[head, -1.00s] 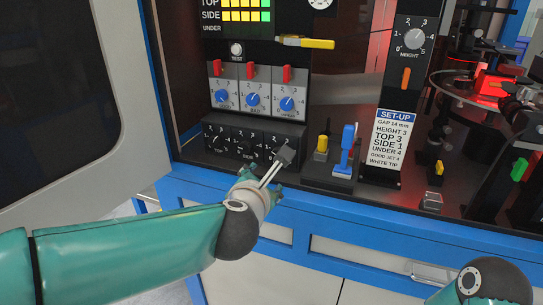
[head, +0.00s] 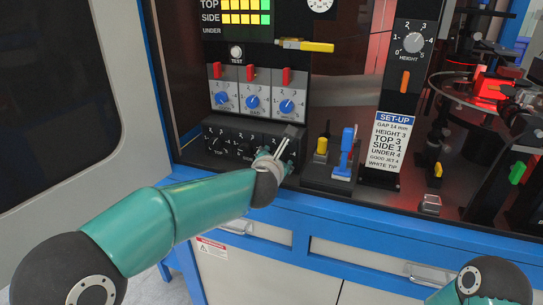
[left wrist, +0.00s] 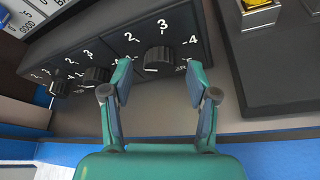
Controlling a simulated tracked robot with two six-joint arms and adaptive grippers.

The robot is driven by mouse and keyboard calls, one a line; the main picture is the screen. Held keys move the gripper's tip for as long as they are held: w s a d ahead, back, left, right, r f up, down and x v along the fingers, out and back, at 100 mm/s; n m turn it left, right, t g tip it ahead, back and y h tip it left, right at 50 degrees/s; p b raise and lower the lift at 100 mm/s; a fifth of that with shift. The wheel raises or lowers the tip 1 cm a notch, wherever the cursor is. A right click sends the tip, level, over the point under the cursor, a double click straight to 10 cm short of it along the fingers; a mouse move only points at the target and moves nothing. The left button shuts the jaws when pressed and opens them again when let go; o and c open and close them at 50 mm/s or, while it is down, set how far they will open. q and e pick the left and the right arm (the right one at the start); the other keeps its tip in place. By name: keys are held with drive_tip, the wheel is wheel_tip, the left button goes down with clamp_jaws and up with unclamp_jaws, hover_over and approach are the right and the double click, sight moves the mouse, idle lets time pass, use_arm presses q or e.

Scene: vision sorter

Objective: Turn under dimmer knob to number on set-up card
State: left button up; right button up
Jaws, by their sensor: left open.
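The under dimmer knob (left wrist: 158,58) is the black one at the right end of the dark dimmer box (left wrist: 199,40), with 2, 3 and 4 printed around it. Its pointer is too small to read. My left gripper (left wrist: 159,70) is open, with one finger on each side of this knob; I cannot tell whether they touch it. In the head view my left gripper (head: 285,143) covers much of the knob's area. The set-up card (head: 389,142) reads TOP 3, SIDE 1, UNDER 4. My right gripper is out of view.
Two other black knobs (left wrist: 96,75) sit to the left on the same box. Blue knobs (head: 252,102) with red switches (head: 250,75) are above.

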use_arm(q)
drive_tip(key=shift+x, duration=0.85)
drive_tip(key=c, duration=1.1)
drive_tip(key=shift+a, duration=0.45)
clamp_jaws()
drive_tip(key=shift+d, duration=0.25)
drive_tip(key=shift+d+m+y, duration=0.1)
drive_tip(key=shift+m+y, duration=0.2)
drive_tip(key=m+t+y+b, duration=0.1)
drive_tip(key=m, duration=0.1)
drive_tip(key=shift+d+m, duration=0.15)
drive_tip(key=shift+m, duration=0.25)
drive_tip(key=shift+s+r+m+t+y+b, duration=0.1)
drive_tip(key=shift+m+t+y+b, duration=0.45)
drive_tip(key=shift+m+b, duration=0.2)
